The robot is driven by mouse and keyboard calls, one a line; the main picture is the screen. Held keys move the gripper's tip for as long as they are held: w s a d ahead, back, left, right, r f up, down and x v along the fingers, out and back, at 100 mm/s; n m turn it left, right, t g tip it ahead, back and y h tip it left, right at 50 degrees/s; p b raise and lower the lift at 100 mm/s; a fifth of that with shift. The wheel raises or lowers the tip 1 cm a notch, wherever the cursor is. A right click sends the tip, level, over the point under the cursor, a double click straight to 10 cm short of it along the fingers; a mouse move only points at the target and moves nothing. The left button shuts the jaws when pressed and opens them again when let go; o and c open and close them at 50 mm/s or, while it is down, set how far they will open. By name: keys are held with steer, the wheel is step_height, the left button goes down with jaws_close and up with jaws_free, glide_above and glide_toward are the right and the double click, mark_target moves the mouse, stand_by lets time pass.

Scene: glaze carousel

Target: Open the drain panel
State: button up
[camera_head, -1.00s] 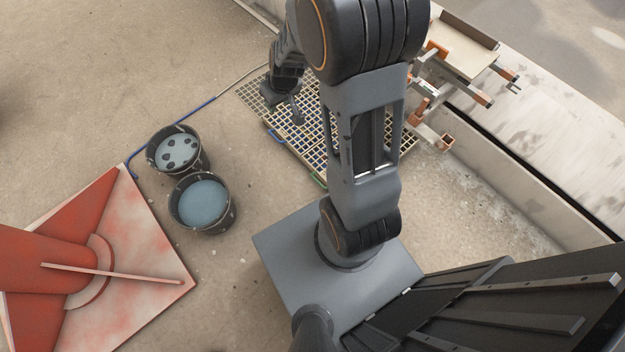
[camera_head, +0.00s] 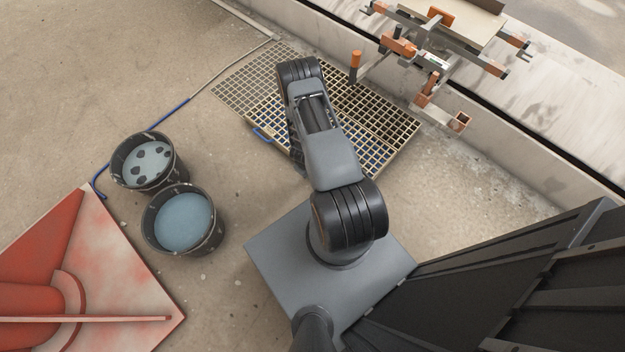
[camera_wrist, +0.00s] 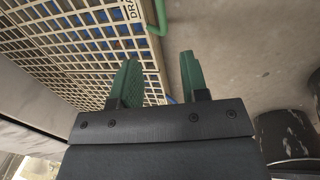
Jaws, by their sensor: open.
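The drain panel is a tan grid grating (camera_head: 385,165) set in the floor, with blue showing through its openings. It also shows in the wrist view (camera_wrist: 75,45), with a partly cut-off label beginning "DRA". A green handle (camera_wrist: 160,18) sits at its edge beside the label, beyond my fingertips. A blue handle (camera_head: 262,135) is on the same edge; a bit of blue shows between my fingers. My gripper (camera_wrist: 160,60) is open and empty, apart from the green handle. In the head view, my arm hides the gripper and the green handle.
Two dark buckets (camera_head: 150,163) (camera_head: 184,222) of liquid stand left of the grating. A red-and-white slab (camera_head: 120,285) lies at lower left. A rack with orange-tipped clamps (camera_head: 425,60) stands behind along a low wall. Floor between buckets and grating is clear.

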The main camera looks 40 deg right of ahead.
steer(key=f+b, duration=0.3)
steer(key=f, duration=0.1)
steer(key=d+f+b, duration=0.1)
steer(key=f+b, duration=0.2)
steer(key=f, duration=0.2)
steer(key=d+f+b, duration=0.1)
steer(key=f+b, duration=0.3)
steer(key=shift+w+d+f, duration=0.15)
steer(key=shift+d+f, duration=0.1)
steer(key=shift+f, duration=0.05)
jaws_close()
